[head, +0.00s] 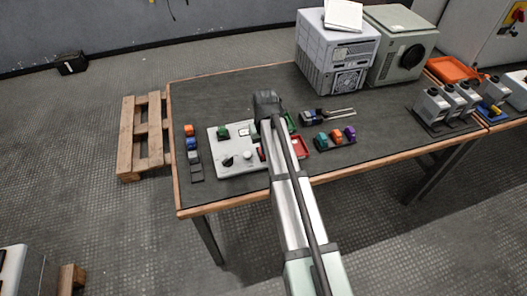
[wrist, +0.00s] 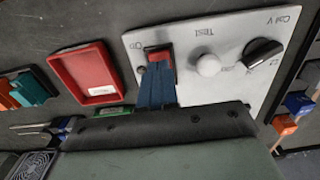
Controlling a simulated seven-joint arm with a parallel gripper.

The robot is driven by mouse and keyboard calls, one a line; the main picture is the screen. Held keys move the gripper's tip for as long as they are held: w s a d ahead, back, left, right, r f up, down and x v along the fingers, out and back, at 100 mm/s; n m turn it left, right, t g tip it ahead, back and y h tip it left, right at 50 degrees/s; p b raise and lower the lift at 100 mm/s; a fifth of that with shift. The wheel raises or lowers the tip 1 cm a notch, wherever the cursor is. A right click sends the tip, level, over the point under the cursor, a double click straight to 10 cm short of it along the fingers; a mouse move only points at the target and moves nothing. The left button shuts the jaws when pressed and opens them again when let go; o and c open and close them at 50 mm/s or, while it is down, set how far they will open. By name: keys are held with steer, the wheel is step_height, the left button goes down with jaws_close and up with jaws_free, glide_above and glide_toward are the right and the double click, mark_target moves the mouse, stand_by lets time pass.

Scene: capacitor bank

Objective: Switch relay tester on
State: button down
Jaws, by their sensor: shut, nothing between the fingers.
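The relay tester is a pale grey panel (wrist: 228,45) in the wrist view, with upside-down lettering. It carries a red rocker switch (wrist: 158,53), a round white button (wrist: 208,65) and a black knob (wrist: 262,53). In the head view the tester (head: 220,166) lies on the table, its right part hidden by my arm. My gripper (wrist: 156,72) is shut and empty, its blue fingers pointing at the red switch and covering its lower part. I cannot tell whether they touch it. The switch's on or off position is unclear.
A red tray (wrist: 92,72) lies beside the tester. Connectors in several colours stand in a rack (head: 336,145) on the right and another rack (head: 196,172) on the left. Grey equipment boxes (head: 335,60) stand at the back. The table's back left is clear.

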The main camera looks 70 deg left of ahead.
steer(key=shift+r, duration=2.55)
